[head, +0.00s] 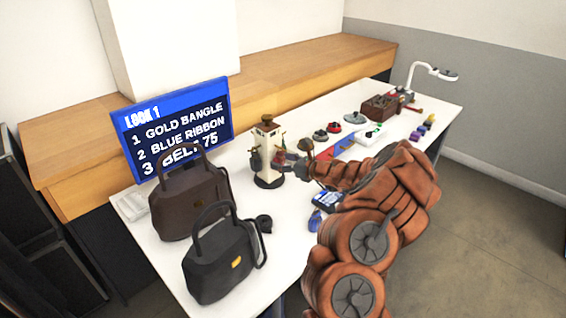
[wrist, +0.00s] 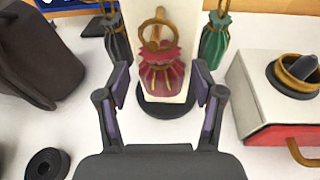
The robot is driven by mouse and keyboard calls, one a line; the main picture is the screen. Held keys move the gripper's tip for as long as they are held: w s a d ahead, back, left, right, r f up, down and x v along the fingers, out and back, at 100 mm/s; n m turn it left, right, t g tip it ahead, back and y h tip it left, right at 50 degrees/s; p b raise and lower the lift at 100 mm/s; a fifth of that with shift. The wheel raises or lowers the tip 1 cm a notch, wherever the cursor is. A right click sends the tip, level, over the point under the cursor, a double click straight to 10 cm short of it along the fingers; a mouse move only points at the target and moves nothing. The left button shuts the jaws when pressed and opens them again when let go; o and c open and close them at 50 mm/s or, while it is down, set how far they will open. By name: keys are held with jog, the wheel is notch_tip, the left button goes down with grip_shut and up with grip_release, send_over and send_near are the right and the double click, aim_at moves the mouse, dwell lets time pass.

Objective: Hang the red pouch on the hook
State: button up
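The red pouch (wrist: 160,75) has a tan loop at its top and is upright against the front of a white stand (wrist: 188,85) with a dark round base. A tan peg shows at its loop; I cannot tell whether the loop rests on it. My gripper (wrist: 162,85) is open, its two fingers apart on either side of the pouch's lower part, with gaps showing. In the head view my gripper (head: 289,167) is close to the stand (head: 267,131), and the red pouch (head: 281,157) is small and partly hidden. A dark pouch (wrist: 116,42) and a green pouch (wrist: 215,42) hang at the stand's sides.
A brown handbag (head: 190,203) and a black handbag (head: 222,262) stand at the table's near left, with a black roll (head: 264,223) beside them. A blue sign (head: 172,128) stands behind. A white-and-red box (wrist: 262,95) is right of my gripper. Several small items lie farther right.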

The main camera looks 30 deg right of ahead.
jog(key=shift+o, duration=0.3)
jog(key=v, duration=1.2)
